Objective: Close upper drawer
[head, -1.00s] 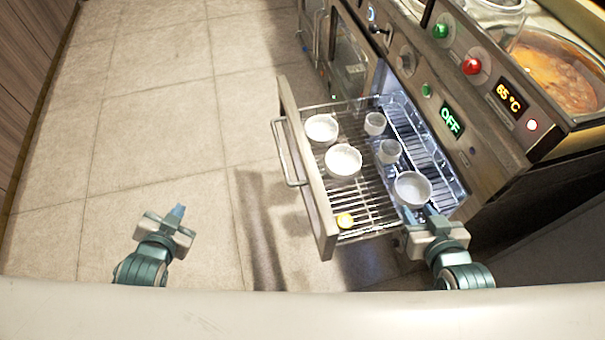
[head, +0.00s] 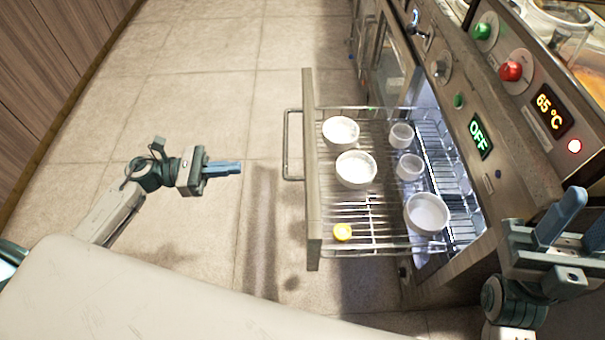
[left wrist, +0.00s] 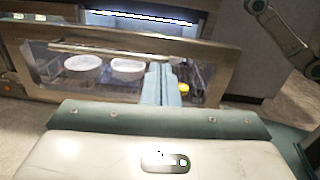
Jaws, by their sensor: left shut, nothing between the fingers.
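The upper drawer (head: 312,190) is pulled out from the counter, its wire basket showing. Its front panel faces left and carries a bar handle (head: 290,145). My left gripper (head: 238,168) is shut and empty, left of the drawer front and apart from it, fingers pointing right toward it. In the left wrist view its closed fingers (left wrist: 161,84) overlap the drawer front (left wrist: 215,65), and the handle (left wrist: 120,48) crosses above. My right gripper (head: 580,222) is at the lower right by the counter, its fingers apart with nothing between them.
The drawer holds white bowls (head: 356,169), small cups (head: 409,167), a larger bowl (head: 426,213) near the counter and a yellow item (head: 342,232). The counter front has knobs and an OFF display (head: 479,137). The tiled floor left of the drawer is clear.

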